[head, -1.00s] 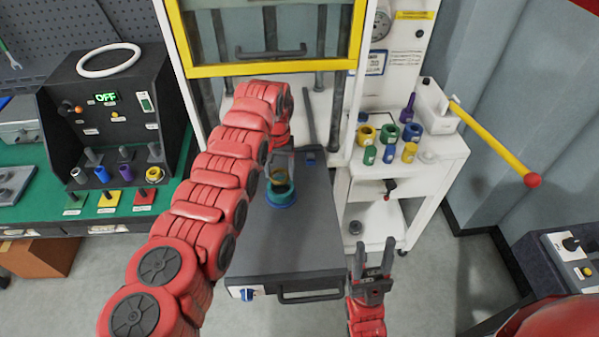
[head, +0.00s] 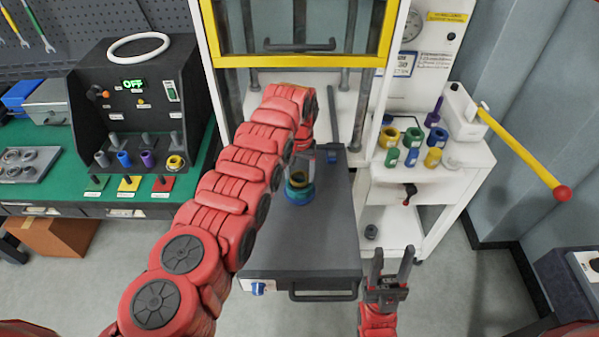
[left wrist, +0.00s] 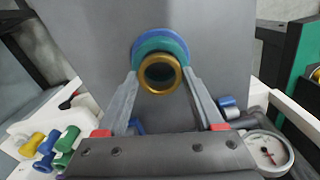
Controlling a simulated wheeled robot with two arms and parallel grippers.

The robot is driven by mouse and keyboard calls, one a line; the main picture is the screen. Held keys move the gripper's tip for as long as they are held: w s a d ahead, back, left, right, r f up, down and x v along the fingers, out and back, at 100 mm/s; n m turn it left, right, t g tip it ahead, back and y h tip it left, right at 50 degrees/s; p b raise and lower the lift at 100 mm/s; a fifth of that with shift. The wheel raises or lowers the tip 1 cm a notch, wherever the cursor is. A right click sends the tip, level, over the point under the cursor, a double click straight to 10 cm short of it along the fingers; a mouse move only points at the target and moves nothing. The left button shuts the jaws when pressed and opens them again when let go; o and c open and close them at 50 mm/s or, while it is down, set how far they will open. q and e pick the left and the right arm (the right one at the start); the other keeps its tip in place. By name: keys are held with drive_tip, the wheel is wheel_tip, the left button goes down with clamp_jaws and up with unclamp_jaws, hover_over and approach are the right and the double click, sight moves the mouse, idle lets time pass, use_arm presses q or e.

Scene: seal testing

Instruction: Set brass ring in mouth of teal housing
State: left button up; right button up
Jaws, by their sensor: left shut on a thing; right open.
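The teal housing (head: 299,194) stands upright on a blue base on the grey plate, and it also shows in the left wrist view (left wrist: 150,46). The brass ring (left wrist: 160,73) is between the two fingertips of my left gripper (left wrist: 161,80), which is shut on it. In the head view the ring (head: 298,181) is right over the housing's mouth, with my left gripper (head: 302,172) partly hidden by its own arm. I cannot tell whether the ring touches the housing. My right gripper (head: 390,268) is open and empty, in front of the plate's right edge.
The grey plate (head: 300,240) is otherwise mostly clear, with a yellow-framed guard (head: 300,60) raised behind it. A white cart (head: 465,160) with several coloured parts and a yellow lever (head: 520,155) stands right. A green bench (head: 50,145) with a black test box (head: 135,100) is left.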

use_arm(q)
drive_tip(key=shift+f, duration=0.1)
drive_tip(key=shift+f+b, duration=0.25)
drive_tip(key=shift+b, duration=0.05)
drive_tip(key=shift+r, duration=0.1)
drive_tip(key=shift+s+f+b, duration=0.1)
drive_tip(key=shift+f+b, duration=0.3)
idle(0.8)
drive_tip(key=o, duration=1.2)
drive_tip(key=o, duration=0.3)
drive_tip(key=shift+r, duration=0.1)
